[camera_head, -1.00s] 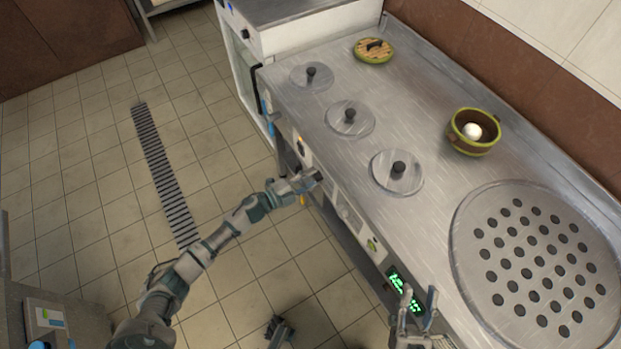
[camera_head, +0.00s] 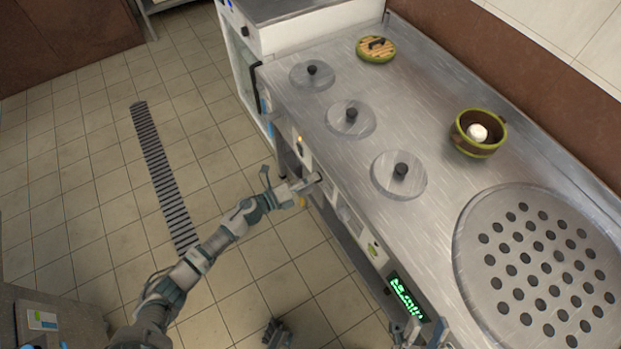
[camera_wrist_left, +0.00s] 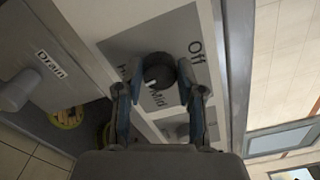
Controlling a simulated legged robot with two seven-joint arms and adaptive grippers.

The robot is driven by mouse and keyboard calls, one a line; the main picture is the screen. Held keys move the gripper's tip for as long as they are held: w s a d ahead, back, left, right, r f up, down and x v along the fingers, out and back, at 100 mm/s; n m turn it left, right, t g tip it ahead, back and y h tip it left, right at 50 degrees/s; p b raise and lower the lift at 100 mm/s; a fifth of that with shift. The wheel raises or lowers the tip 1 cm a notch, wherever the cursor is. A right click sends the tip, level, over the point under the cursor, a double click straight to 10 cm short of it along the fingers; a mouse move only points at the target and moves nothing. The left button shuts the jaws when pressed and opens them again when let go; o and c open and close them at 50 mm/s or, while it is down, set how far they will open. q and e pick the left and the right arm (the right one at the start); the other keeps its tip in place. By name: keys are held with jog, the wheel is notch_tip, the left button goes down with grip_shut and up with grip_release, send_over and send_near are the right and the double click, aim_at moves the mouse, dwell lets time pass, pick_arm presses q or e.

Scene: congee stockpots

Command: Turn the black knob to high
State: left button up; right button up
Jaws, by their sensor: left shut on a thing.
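The black knob (camera_wrist_left: 159,71) is on the stove's grey dial plate in the left wrist view, with Off, Mid and a partly covered label around it. Its white mark points down-left, between Mid and the partly covered label. My left gripper (camera_wrist_left: 163,80) has a finger on each side of the knob and is shut on it. In the head view my left gripper (camera_head: 312,183) is at the stove's front panel and mostly hides the knob. My right gripper (camera_head: 425,326) is at the bottom edge, partly cut off, its fingers apart and empty.
A Drain lever (camera_wrist_left: 22,88) is beside the dial plate. The tiled floor is open at left.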

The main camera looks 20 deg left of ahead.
pick_arm(q)
jog(key=shift+s+d+f+m, duration=0.1)
jog(key=shift+s+f+m, duration=0.1)
jog(key=shift+f+m, duration=0.3)
jog(key=o, duration=1.1)
jog(key=shift+o, duration=0.2)
jog(key=shift+w+r, duration=0.1)
jog(key=shift+r, duration=0.05)
jog(key=shift+r, duration=0.1)
jog(key=v, duration=1.2)
